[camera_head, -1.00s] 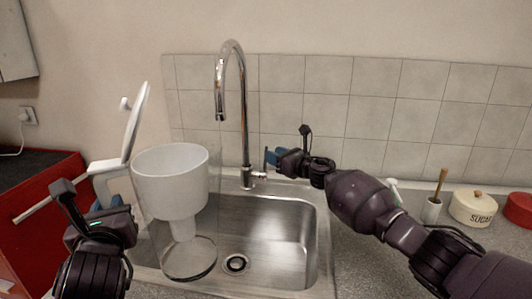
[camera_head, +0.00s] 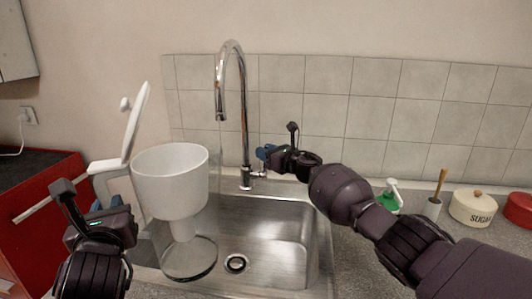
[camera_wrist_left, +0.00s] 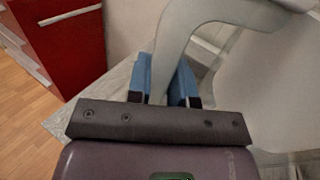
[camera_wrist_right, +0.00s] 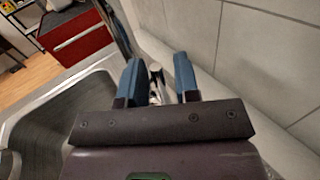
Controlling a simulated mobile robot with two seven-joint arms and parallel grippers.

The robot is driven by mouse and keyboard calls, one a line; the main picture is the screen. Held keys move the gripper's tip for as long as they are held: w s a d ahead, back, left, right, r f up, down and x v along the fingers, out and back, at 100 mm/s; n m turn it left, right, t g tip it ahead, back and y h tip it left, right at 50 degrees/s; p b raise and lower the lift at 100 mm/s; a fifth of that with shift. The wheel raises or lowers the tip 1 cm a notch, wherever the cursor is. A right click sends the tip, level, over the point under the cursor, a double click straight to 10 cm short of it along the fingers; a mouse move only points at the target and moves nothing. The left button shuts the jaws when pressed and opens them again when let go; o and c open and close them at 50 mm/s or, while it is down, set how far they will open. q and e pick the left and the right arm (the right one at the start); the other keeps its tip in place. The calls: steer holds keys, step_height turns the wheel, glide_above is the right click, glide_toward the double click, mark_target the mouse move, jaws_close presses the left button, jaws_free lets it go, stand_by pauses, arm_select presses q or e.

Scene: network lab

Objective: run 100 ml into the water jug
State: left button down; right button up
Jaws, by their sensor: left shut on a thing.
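The water jug (camera_head: 188,255) is clear, with a white funnel-shaped insert (camera_head: 170,182) and a raised white lid (camera_head: 134,120). It is upright over the left part of the sink. My left gripper (camera_head: 112,203) is shut on its pale handle, which also shows between the fingers in the left wrist view (camera_wrist_left: 172,50). The chrome tap (camera_head: 244,110) stands behind the sink, its spout end just right of the jug's opening. No water stream is visible. My right gripper (camera_head: 266,153) is at the tap's side lever (camera_head: 260,175). In the right wrist view its fingers are apart, with chrome (camera_wrist_right: 156,85) between them.
The steel sink (camera_head: 285,235) has its drain right of the jug. A green soap bottle (camera_head: 389,203), a brush pot (camera_head: 432,208), a sugar tin (camera_head: 473,207) and a red tin (camera_head: 519,209) stand on the right counter. A red cabinet (camera_head: 40,225) is at left.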

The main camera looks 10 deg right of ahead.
jaws_close()
steer(key=shift+s+a+f+n+t+y, duration=0.1)
steer(key=shift+s+a+n+t+y, duration=0.15)
steer(key=shift+s+n+y, duration=0.4)
steer(key=shift+s+a+f+n+t+y, duration=0.15)
steer(key=shift+s+n, duration=0.3)
steer(key=shift+n, duration=0.45)
steer(key=shift+s+a+f+n+t+y, duration=0.15)
steer(key=shift+s+n+t+y, duration=0.15)
steer(key=shift+s+n+y, duration=0.35)
steer(key=shift+w+r, duration=0.1)
steer(key=shift+o, duration=1.1)
jaws_free()
steer(key=shift+r, duration=0.1)
step_height(320, 180, up, 10)
